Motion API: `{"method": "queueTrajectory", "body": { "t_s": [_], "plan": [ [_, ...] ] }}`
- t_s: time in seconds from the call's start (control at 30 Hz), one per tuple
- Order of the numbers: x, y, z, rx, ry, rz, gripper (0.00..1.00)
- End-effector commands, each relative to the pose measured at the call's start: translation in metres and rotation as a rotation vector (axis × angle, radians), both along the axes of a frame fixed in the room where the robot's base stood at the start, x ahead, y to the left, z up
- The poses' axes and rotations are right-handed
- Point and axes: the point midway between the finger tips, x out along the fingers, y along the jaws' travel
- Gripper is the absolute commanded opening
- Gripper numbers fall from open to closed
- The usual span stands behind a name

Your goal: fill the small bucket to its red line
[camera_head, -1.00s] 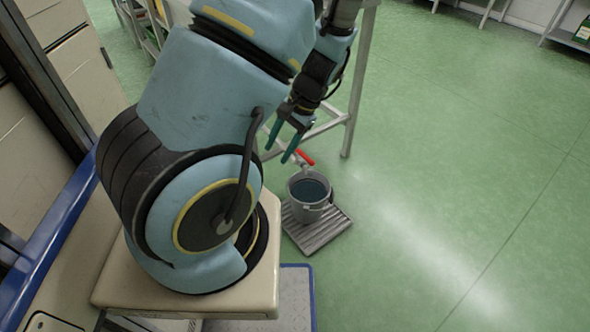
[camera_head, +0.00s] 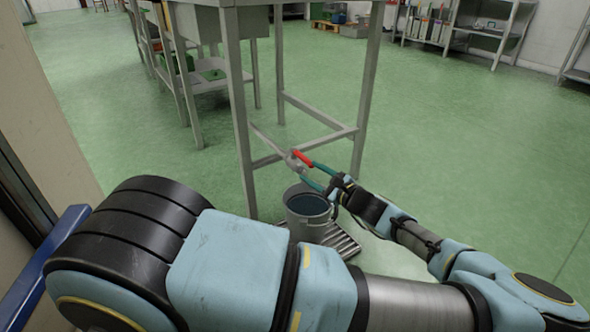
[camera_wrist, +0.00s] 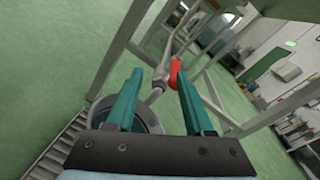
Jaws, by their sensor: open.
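The grey bucket (camera_head: 308,228) stands upright on a slatted grate below the tap, and dark liquid shows inside it. I cannot see a red line on it. The tap (camera_head: 292,162) sits on a thin grey pipe and has a red lever (camera_head: 303,157). My gripper (camera_head: 308,171) is open, reaching in from the right with green fingers at the lever, above the bucket. In the wrist view the red lever (camera_wrist: 175,72) lies close to the right fingertip; contact is unclear. The bucket's rim (camera_wrist: 98,108) is partly hidden behind my left finger.
The slatted grate (camera_head: 342,241) lies on the green floor. A grey metal stand (camera_head: 240,120) rises behind the tap, its legs and crossbars close to my gripper. Shelves (camera_head: 485,32) stand at the back. The floor to the right is open.

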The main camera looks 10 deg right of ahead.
Motion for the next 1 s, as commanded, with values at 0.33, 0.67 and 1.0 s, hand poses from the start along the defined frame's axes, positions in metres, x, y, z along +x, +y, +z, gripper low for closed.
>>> {"method": "queueTrajectory", "body": {
  "t_s": [0.33,0.67,1.0],
  "plan": [
    [0.000,-0.035,-0.010,0.071,-0.048,-0.110,0.53],
    [0.048,-0.011,-0.012,0.070,-0.048,-0.105,0.53],
    [0.089,0.008,-0.010,0.069,-0.047,-0.107,0.53]
  ]
}}
